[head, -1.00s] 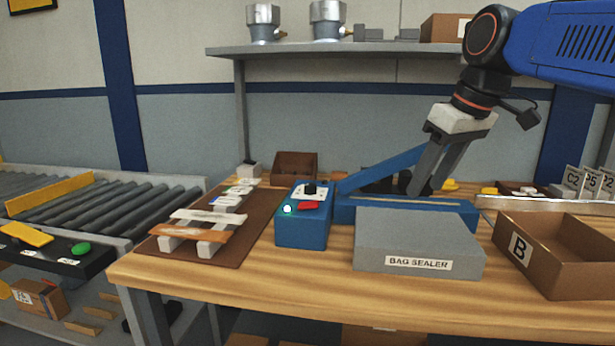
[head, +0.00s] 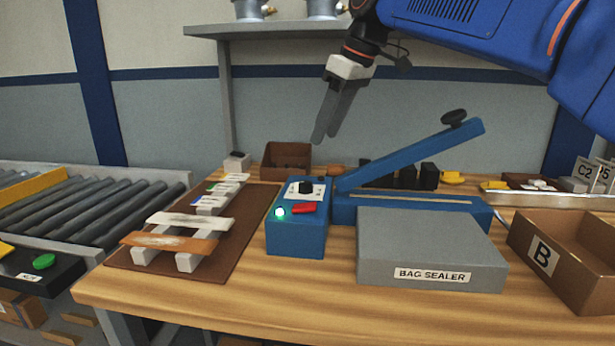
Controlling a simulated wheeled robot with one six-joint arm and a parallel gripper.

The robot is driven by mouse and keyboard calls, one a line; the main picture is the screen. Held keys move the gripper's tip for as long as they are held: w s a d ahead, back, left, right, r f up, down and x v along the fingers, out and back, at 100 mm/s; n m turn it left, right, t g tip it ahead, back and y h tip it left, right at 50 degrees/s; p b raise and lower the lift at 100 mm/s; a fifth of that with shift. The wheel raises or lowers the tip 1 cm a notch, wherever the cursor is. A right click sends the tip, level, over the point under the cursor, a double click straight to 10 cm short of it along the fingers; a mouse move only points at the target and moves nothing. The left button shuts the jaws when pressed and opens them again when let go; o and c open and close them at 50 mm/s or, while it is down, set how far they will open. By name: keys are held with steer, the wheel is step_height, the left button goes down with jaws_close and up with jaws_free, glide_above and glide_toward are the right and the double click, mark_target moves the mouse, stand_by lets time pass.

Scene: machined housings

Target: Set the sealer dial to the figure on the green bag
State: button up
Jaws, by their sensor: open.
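The blue control box (head: 296,238) of the bag sealer stands in the middle of the bench. Its black dial (head: 306,187) sits on a white scale plate; the figures and pointer are too small to read. A lit green-white lamp (head: 280,212) and a red switch (head: 304,208) are in front of the dial. My gripper (head: 326,137) hangs above and slightly behind the box, apart from the dial, fingers pointing down and empty. I cannot make out a green bag; a white strip (head: 190,220) and an orange-brown strip (head: 170,243) lie on a pale rack.
The sealer's blue lever (head: 415,152) rises to the right, behind a grey block (head: 430,245) labelled BAG SEALER. A brown mat (head: 245,240) carries the rack and small tagged pieces. A brown bin (head: 287,158) is behind, box B (head: 545,258) at right, a roller conveyor (head: 100,205) at left.

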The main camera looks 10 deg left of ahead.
mark_target(306, 182)
steer(key=x, duration=1.3)
steer(key=shift+w+f, duration=0.1)
steer(key=shift+f, duration=0.1)
steer(key=c, duration=1)
